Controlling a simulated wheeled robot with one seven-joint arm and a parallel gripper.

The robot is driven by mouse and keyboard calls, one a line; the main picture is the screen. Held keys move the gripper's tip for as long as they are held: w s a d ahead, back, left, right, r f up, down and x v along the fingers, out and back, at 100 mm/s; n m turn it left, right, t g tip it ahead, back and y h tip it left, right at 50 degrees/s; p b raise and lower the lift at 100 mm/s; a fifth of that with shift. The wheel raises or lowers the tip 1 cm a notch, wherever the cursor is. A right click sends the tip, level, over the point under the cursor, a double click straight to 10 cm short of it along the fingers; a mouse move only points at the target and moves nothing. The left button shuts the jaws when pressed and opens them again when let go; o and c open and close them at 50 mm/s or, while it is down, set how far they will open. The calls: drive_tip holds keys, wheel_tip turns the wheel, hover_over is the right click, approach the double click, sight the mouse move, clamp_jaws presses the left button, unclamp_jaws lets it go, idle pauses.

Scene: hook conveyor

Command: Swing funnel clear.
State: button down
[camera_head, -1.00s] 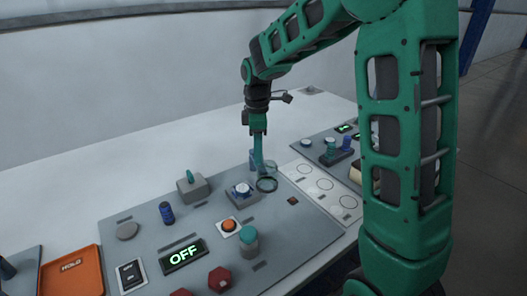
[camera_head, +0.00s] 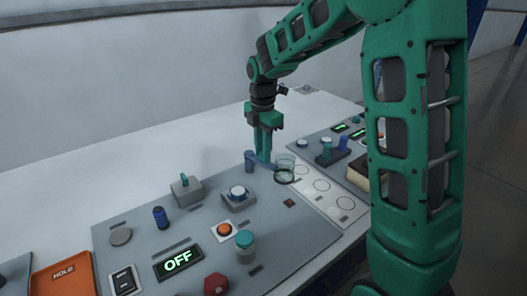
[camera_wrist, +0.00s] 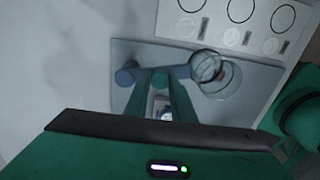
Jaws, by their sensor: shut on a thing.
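The funnel (camera_head: 285,162) is a clear cup with a dark ring at its base. A blue swing arm (camera_wrist: 183,71) joins it to a blue post (camera_head: 249,161). The funnel sits to the right of the post, near the panel's right edge and clear of the white-topped button (camera_head: 238,191) on its grey block. In the wrist view the funnel (camera_wrist: 225,80) lies right of my fingers. My gripper (camera_head: 264,157) points down and is shut on the swing arm, between post and funnel. The fingers hide part of the arm.
The grey panel holds an orange button (camera_head: 224,229), a lit OFF display (camera_head: 178,260), a teal-capped jar (camera_head: 245,246) and a blue knob (camera_head: 160,217). A white strip with circles (camera_head: 322,186) and another panel lie to the right. An orange HOLD tray (camera_head: 64,279) is at left.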

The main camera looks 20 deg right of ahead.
drive_tip(key=shift+w+d+r, duration=0.1)
drive_tip(key=shift+w+d, duration=0.05)
drive_tip(key=shift+w, duration=0.05)
drive_tip(key=c, duration=1.5)
unclamp_jaws()
drive_tip(key=shift+s, duration=0.1)
wheel_tip(320, 180, up, 11)
drive_tip(key=shift+f, duration=0.2)
